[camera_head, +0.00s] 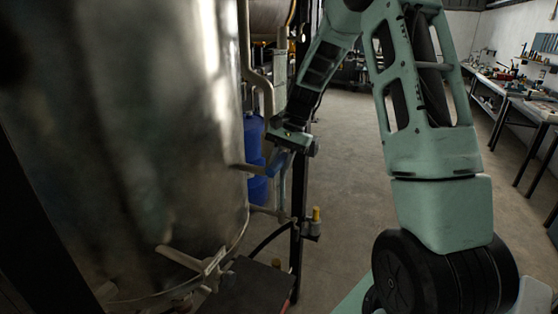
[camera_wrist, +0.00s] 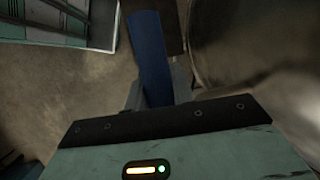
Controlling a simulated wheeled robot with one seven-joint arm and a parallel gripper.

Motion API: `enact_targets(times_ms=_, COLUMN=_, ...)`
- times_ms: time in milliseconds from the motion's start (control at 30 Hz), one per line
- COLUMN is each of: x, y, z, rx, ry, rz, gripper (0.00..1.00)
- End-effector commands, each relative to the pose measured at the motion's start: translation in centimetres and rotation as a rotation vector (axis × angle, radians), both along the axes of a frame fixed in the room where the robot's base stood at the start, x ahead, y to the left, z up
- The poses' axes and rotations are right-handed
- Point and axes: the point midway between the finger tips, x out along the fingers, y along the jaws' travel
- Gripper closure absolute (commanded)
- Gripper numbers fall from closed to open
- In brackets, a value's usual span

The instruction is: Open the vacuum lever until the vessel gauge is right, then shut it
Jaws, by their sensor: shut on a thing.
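The vacuum lever, a blue handle (camera_head: 276,164), sits on the pipework at the right side of the big steel vessel (camera_head: 120,130). In the head view my gripper (camera_head: 285,152) is at the lever, reaching in from the upper right, and partly covers it. In the wrist view the blue lever (camera_wrist: 150,50) stands up between the two grey fingers of my gripper (camera_wrist: 156,88), which is shut on it. The lever's far end is clear of the fingers. I cannot make out the vessel gauge in either view.
A blue drum (camera_head: 255,150) stands behind the pipes. A second valve with a yellow top (camera_head: 315,214) is below the lever. A dark box (camera_head: 250,288) lies low by the vessel. Workbenches (camera_head: 515,95) line the right wall, with open floor (camera_head: 345,190) between.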

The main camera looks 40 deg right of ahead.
Motion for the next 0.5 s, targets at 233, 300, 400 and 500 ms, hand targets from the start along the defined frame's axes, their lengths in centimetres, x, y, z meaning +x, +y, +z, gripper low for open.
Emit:
enact_targets(times_ms=233, x=-0.01, y=-0.01, z=0.58, rx=0.056, ry=0.022, rz=-0.002, gripper=1.00)
enact_targets(times_ms=300, x=-0.01, y=0.00, z=0.61, rx=0.063, ry=0.025, rz=-0.001, gripper=1.00)
enact_targets(times_ms=400, x=-0.01, y=0.01, z=0.62, rx=0.067, ry=0.026, rz=-0.002, gripper=1.00)
enact_targets(times_ms=500, x=0.01, y=0.01, z=0.61, rx=0.067, ry=0.026, rz=-0.002, gripper=1.00)
